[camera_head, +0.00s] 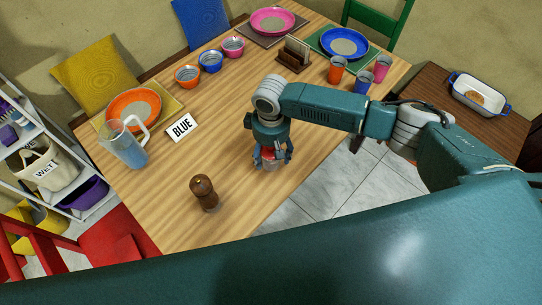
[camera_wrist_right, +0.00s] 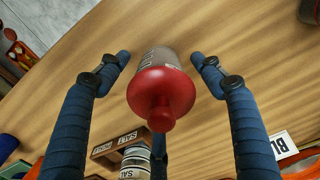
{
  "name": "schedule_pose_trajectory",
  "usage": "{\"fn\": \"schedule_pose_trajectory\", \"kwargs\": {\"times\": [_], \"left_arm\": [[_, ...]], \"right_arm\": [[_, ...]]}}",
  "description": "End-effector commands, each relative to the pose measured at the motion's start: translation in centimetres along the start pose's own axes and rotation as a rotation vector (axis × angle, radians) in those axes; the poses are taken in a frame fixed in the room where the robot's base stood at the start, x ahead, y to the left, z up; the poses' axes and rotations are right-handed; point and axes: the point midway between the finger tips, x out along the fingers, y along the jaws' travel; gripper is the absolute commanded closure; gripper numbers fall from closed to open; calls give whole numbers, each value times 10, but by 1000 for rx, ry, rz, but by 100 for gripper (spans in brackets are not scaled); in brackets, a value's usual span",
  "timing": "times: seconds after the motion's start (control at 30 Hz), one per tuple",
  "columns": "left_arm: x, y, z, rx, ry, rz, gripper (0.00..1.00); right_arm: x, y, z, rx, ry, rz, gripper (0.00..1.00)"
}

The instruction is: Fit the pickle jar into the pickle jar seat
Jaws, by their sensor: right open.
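A small jar with a red knobbed lid (camera_head: 268,154) stands on the wooden table under my right gripper; its label is too foreshortened to read. My right gripper (camera_head: 273,160) points down with its fingers around the jar. In the right wrist view, the red lid (camera_wrist_right: 162,96) sits between the spread fingers of the open gripper (camera_wrist_right: 160,62), with gaps on both sides. A wooden rack (camera_head: 294,58) stands farther back on the table. It shows in the wrist view with lettered labels (camera_wrist_right: 122,142), one reading SALT. My left gripper is out of view.
A pepper mill (camera_head: 204,192) stands near the front edge. A pitcher (camera_head: 127,147), a BLUE sign (camera_head: 182,127), bowls (camera_head: 210,61) and several cups (camera_head: 363,80) stand around the table. The table is bare between the sign and my right gripper.

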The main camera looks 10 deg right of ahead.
Motion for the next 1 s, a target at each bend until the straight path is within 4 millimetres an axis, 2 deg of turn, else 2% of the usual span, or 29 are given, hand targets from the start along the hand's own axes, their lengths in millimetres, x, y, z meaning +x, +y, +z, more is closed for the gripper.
{"fn": "schedule_pose_trajectory", "kwargs": {"times": [0.13, 0.17, 0.4, 1.0], "left_arm": [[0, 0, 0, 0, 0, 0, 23], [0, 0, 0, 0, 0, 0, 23], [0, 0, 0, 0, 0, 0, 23], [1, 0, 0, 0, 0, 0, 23]], "right_arm": [[0, 0, 0, 0, 0, 0, 33], [0, 0, 0, 0, 0, 0, 37], [0, 0, 0, 0, 0, 0, 85], [-8, 0, -1, 1, 1, -1, 86]]}}
